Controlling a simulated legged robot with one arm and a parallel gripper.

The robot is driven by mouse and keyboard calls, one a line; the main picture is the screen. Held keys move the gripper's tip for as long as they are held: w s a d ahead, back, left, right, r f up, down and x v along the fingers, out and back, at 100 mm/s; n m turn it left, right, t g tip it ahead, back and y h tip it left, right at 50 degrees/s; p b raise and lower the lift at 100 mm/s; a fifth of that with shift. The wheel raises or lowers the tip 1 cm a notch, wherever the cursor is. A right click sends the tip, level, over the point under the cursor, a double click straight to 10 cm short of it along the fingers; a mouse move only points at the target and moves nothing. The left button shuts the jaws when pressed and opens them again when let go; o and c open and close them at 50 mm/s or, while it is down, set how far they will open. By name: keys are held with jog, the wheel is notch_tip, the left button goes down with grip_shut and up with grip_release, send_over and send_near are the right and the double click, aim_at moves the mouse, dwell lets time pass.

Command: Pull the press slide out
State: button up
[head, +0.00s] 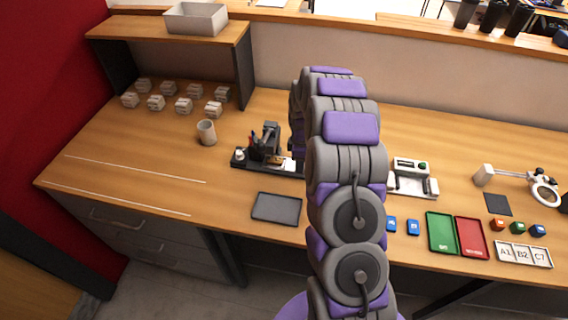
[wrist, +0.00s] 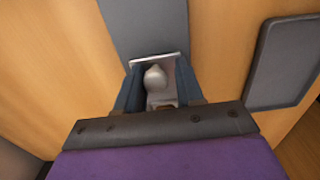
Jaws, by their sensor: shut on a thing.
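The press (head: 265,150) is a black device on a dark base, left of my arm in the head view. A white part of it shows at the base's right end. In the wrist view, my gripper (wrist: 158,84) has its two blue fingers shut on the light grey knob (wrist: 155,76) of the press slide. A pale plate edge of the slide (wrist: 153,57) shows just beyond the knob, over a grey base strip (wrist: 150,22). In the head view the fingertips and knob are hidden behind my arm.
A dark tray (head: 276,208) lies in front of the press; a dark tray also shows at right in the wrist view (wrist: 282,62). A cup (head: 206,132) stands left of the press. A white device (head: 412,178) stands right of my arm. Bare wood lies left of the tray.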

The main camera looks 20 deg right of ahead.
jog(key=shift+s+d+f+p, duration=0.15)
jog(key=shift+s+d, duration=0.55)
jog(key=shift+d, duration=0.3)
jog(key=shift+s+d+f+p, duration=0.15)
jog(key=shift+s+d, duration=0.6)
jog(key=shift+d, duration=0.2)
jog(key=shift+s+d+f+p, duration=0.15)
jog(key=shift+s+d, duration=0.55)
jog(key=shift+d, duration=0.3)
jog(key=o, duration=0.7)
jog(key=shift+f, duration=0.15)
jog(key=shift+c, duration=0.2)
jog(key=shift+s+a, duration=0.15)
jog(key=shift+w+d+r+p, duration=0.15)
jog(key=shift+r+p, duration=0.2)
jog(key=shift+r, duration=0.5)
jog(key=shift+w+r+p, duration=0.2)
jog(key=shift+r+p, duration=0.1)
jog(key=shift+r, duration=0.6)
jog(key=shift+w+d+r+p, duration=0.15)
jog(key=shift+r+p, duration=0.2)
jog(key=shift+r, duration=0.5)
jog(key=shift+r+p, duration=0.4)
jog(key=shift+r, duration=0.8)
